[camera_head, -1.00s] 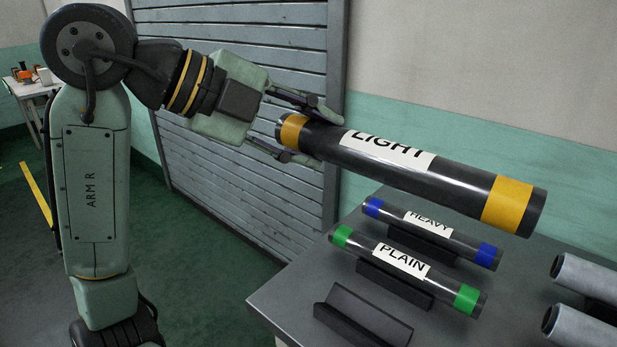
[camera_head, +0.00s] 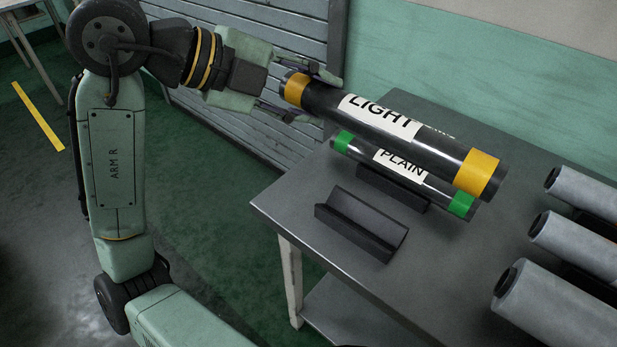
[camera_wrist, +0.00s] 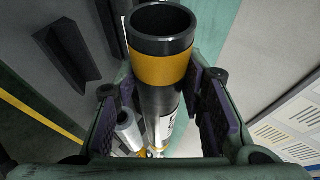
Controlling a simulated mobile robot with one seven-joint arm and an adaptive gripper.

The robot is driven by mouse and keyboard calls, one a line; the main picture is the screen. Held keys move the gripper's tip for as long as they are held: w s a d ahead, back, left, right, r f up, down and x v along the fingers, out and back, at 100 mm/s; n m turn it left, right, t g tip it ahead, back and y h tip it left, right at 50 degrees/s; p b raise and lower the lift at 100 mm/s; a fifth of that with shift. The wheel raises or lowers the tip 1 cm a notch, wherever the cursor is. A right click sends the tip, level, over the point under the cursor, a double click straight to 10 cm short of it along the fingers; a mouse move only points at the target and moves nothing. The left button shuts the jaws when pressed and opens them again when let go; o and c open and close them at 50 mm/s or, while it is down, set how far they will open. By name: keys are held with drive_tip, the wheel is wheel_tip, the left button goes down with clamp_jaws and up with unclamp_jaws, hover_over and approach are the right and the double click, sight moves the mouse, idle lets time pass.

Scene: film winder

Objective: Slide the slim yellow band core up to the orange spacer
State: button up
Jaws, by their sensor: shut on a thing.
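The slim dark core with yellow bands and a white LIGHT label (camera_head: 385,120) is held above the grey table, tilted down to the right. My gripper (camera_head: 314,97) is shut on it near its left end, with one finger above and one below. In the wrist view, the core's open black end and yellow band (camera_wrist: 162,68) stand between the two purple-padded fingers (camera_wrist: 165,112).
A green-banded PLAIN core (camera_head: 402,165) lies in a black cradle on the table (camera_head: 310,170), just below the held core. An empty black cradle (camera_head: 360,228) is in front of it. Several grey rolls (camera_head: 575,240) lie at the right.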

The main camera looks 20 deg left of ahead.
drive_tip(key=p, duration=0.1)
hover_over(310, 203)
wheel_tip(310, 203, down, 14)
drive_tip(key=shift+r, duration=0.25)
drive_tip(key=shift+f, duration=1.95)
drive_tip(key=shift+f+b, duration=0.2)
drive_tip(key=shift+b, duration=0.1)
drive_tip(key=o, duration=1.2)
drive_tip(key=shift+o, duration=0.2)
drive_tip(key=shift+r+p, duration=0.2)
drive_tip(key=shift+p, duration=0.5)
drive_tip(key=b+v, duration=0.3)
drive_tip(key=v, duration=0.7)
drive_tip(key=shift+s, duration=0.4)
